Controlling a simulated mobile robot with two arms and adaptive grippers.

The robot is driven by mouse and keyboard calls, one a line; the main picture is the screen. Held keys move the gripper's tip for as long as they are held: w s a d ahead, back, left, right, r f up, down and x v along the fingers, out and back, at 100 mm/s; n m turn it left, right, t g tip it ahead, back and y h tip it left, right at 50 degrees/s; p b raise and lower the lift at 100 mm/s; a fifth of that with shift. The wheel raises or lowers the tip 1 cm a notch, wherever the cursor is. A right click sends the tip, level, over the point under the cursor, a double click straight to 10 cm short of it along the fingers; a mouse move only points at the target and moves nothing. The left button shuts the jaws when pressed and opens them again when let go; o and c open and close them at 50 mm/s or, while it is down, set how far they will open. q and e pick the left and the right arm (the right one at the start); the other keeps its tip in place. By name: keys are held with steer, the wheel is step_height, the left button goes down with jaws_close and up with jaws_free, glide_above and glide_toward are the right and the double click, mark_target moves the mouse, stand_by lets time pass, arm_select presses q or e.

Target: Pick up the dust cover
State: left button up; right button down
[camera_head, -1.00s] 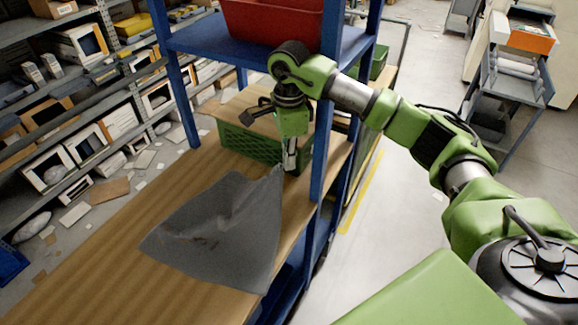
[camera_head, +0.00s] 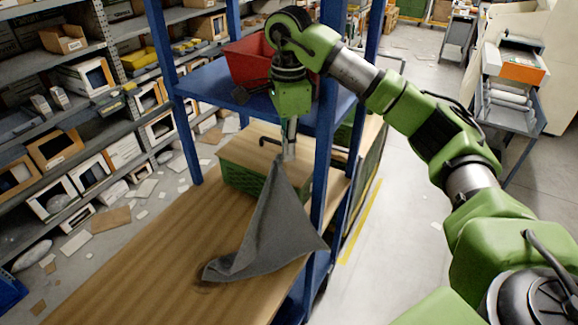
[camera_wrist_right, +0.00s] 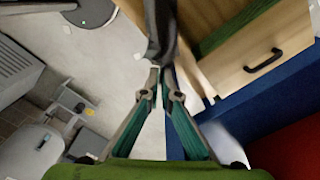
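The dust cover (camera_head: 268,234) is a grey cloth. In the head view it hangs in a peak from my right gripper (camera_head: 288,152), with its lower edge still on the wooden shelf board. My right gripper is shut on its upper corner, above the board and in front of the green crate. In the right wrist view the dark cloth (camera_wrist_right: 161,35) runs out from between the fingertips (camera_wrist_right: 160,85). My left gripper is in neither view.
A green crate (camera_head: 240,181) with a wooden lid stands on the wooden board (camera_head: 130,265) behind the cloth. Blue rack posts (camera_head: 323,150) and a blue upper shelf (camera_head: 205,82) with a red bin (camera_head: 248,60) are close to my right arm. The board's left part is clear.

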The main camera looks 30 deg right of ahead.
step_height(320, 180, up, 19)
stand_by(0.7)
